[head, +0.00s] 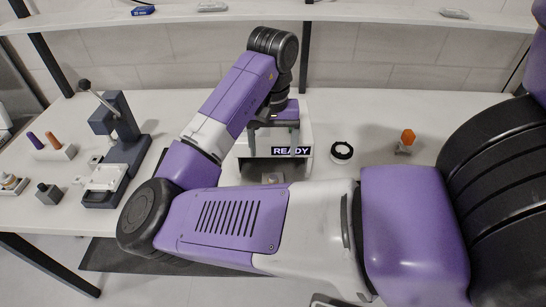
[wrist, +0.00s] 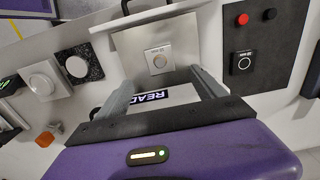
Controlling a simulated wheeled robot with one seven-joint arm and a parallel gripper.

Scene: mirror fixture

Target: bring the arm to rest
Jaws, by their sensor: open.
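My gripper (head: 274,140) is open, pointing down in front of a white fixture with a READY display (head: 286,151). In the wrist view my gripper (wrist: 165,88) shows its two grey fingers spread apart with nothing between them. The READY display (wrist: 165,97) shows between and behind the fingers, partly covered. My purple and white arm is bent across the middle of the head view and hides part of the bench in front of the fixture.
On the white bench, a dark lever press (head: 118,135) and a block with purple and orange pegs (head: 53,150) stand left. A black-and-white ring (head: 342,152) and an orange-topped part (head: 408,138) stand right. A shelf (head: 380,14) runs along the back. A black button panel (wrist: 262,45) shows in the wrist view.

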